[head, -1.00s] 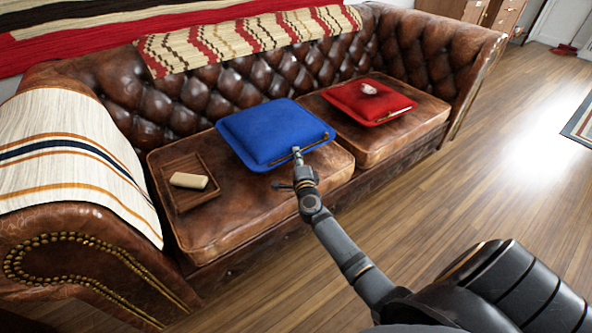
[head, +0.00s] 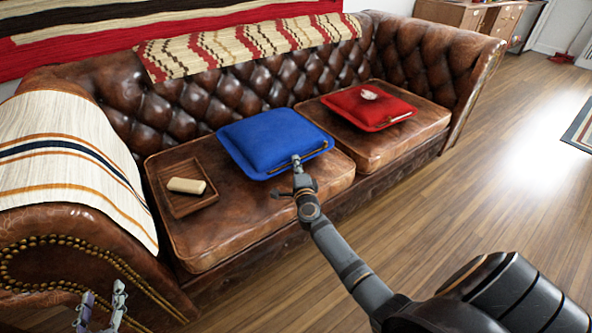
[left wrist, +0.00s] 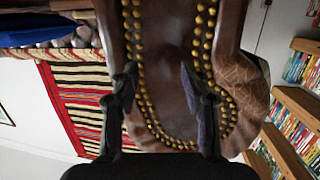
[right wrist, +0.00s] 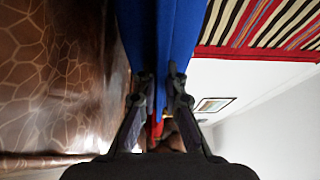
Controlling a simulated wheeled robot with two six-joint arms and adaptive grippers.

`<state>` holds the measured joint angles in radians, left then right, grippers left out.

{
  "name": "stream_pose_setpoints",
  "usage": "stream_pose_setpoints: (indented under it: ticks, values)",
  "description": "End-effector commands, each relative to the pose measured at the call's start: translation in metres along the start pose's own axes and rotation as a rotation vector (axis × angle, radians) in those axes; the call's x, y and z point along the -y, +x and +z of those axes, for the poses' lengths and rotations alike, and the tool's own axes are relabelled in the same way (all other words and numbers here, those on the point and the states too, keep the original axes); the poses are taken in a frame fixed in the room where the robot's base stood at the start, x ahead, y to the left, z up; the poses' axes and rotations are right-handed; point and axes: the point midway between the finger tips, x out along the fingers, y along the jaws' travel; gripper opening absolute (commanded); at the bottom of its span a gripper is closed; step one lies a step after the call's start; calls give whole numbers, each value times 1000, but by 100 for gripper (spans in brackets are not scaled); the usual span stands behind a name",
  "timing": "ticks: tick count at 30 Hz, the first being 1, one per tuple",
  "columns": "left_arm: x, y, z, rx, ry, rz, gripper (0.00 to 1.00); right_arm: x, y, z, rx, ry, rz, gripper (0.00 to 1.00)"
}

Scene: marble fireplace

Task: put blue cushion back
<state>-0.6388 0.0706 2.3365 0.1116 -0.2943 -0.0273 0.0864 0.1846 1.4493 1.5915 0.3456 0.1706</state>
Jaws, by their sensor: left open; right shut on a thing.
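The blue cushion (head: 270,140) is over the left seat of the brown leather sofa, tilted slightly; I cannot tell if it touches the seat. My right gripper (head: 297,163) is shut on its front edge, near a thin brown strip. In the right wrist view the blue cushion (right wrist: 160,40) runs up from between the fingers (right wrist: 160,85). My left gripper (head: 100,300) is open and empty at the lower left, in front of the sofa's left arm; in the left wrist view its fingers (left wrist: 160,85) stand apart before the studded armrest.
A wooden tray (head: 207,197) with a beige block (head: 187,185) lies on the left seat. A red cushion (head: 366,106) with a small pale object (head: 369,94) lies on the right seat. A striped throw (head: 70,165) covers the left armrest. Open wooden floor (head: 480,190) lies at right.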

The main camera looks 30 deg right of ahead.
Motion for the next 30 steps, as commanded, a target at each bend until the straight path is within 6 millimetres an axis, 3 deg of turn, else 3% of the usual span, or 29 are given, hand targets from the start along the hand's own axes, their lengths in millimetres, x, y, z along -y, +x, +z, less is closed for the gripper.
stream_pose_setpoints:
  ticks: [9,18,24,30]
  values:
    - [0,-1,-75,-300,25,-3,46,-7,0,0,0,1,-4,0]
    - [-2,-16,-132,-537,45,-2,46,-13,0,0,0,1,-4,0]
    - [-3,-23,-148,-609,51,-1,46,-14,0,0,0,1,-4,0]
    - [-3,-24,-150,-614,51,-1,46,-14,0,0,0,1,-4,0]
